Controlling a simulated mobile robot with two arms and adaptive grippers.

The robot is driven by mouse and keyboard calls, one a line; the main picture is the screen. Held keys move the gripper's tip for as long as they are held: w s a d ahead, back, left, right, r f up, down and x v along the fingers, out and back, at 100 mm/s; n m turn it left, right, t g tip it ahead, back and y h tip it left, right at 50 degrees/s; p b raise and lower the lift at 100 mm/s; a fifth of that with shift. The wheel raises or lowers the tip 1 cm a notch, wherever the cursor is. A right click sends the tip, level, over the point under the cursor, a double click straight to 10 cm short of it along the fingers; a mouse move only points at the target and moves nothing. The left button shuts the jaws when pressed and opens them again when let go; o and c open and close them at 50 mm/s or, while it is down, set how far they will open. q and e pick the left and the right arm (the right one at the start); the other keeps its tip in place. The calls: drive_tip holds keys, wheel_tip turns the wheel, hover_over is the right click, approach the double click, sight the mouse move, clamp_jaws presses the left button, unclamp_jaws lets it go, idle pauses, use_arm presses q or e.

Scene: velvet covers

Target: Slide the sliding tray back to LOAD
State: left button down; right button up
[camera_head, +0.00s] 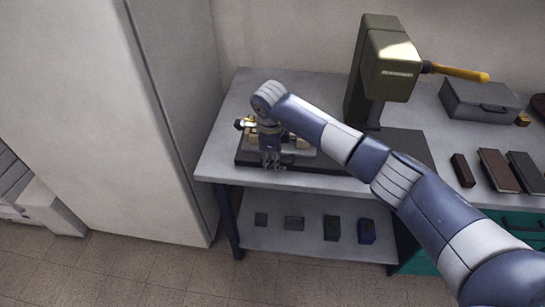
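My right arm reaches in from the right across the bench. Its gripper (271,161) points down at the left end of the press's dark base (400,146), in front of some brass and silver parts. The gripper is small here and I cannot tell whether its fingers are open, shut or touching anything. A light grey flat piece (303,151), which looks like part of the sliding tray, shows just right of the gripper; the rest is hidden by my arm and gripper. No LOAD marking is readable. My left gripper is not in view.
The olive press (387,62) with a yellow handle (461,73) stands behind my arm. A grey case (480,101) and dark books (498,170) lie at right. Several small blocks sit on the lower shelf (265,240). A tall pale cabinet (165,110) stands left of the bench.

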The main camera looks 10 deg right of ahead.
wheel_tip(320, 180, up, 12)
drive_tip(key=s, duration=0.2)
drive_tip(key=shift+a, duration=0.25)
drive_tip(key=shift+a+f, duration=0.1)
drive_tip(key=shift+f, duration=0.05)
